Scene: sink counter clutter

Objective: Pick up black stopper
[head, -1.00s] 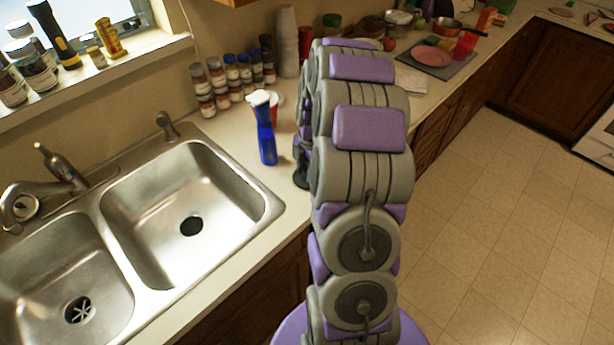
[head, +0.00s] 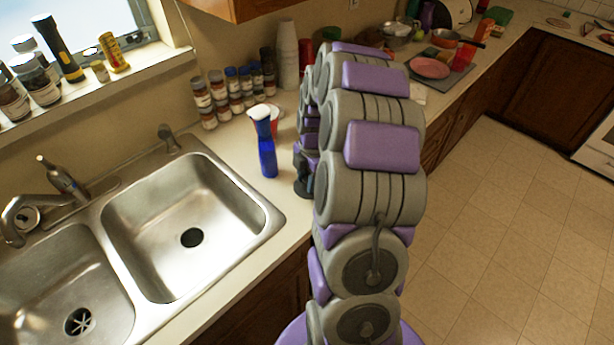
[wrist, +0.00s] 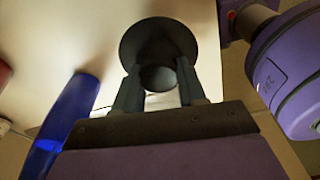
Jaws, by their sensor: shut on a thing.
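The black stopper (wrist: 158,38) shows in the wrist view as a dark round disc with a rounded knob. My gripper (wrist: 158,88) has one finger on each side of the knob and is shut on it. The pale counter lies behind the stopper; I cannot tell whether the stopper touches it. In the head view my gripper (head: 303,182) is low over the counter, just right of the blue spray bottle, and mostly hidden by my arm. The stopper cannot be made out there.
A blue bottle with a white top (head: 267,150) stands close left of my gripper. The double sink (head: 185,225) is further left. Spice jars (head: 232,95) and stacked cups (head: 288,55) stand along the wall. A cutting board with a pink plate (head: 430,67) is further back.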

